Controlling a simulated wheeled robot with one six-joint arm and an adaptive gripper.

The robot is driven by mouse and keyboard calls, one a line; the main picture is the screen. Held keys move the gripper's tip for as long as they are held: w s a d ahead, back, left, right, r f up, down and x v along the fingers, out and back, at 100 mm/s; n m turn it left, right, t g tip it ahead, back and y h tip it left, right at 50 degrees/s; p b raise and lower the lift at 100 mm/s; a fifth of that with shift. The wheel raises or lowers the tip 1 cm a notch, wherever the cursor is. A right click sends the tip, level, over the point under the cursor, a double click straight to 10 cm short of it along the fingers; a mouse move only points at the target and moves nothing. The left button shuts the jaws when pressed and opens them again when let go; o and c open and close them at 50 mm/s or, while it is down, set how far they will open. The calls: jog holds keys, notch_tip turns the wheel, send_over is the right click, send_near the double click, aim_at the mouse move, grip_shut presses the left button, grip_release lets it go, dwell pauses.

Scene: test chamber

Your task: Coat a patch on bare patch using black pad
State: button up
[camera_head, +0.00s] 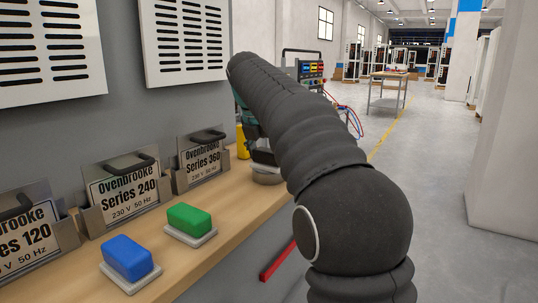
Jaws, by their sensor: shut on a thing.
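My gripper (262,148) shows only in part at the far end of the bench, largely covered by my own dark arm. It is over a grey dish or tray (267,178) on the bench. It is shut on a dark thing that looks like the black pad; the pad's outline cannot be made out. Whether it touches the dish cannot be told. A blue pad (127,256) and a green pad (189,219) each sit on a small grey tray nearer to me. I cannot make out a bare patch.
Holders with labelled plates, Series 120 (28,236), Series 240 (122,191) and Series 360 (201,162), line the back of the wooden bench (60,286). Vented panels (183,42) hang above. A red bar (277,261) shows beside the bench. Open floor lies right.

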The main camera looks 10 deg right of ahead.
aim_at(268, 150)
jog(key=shift+f, duration=0.1)
dwell(0.4)
jog(key=shift+r, duration=3.6)
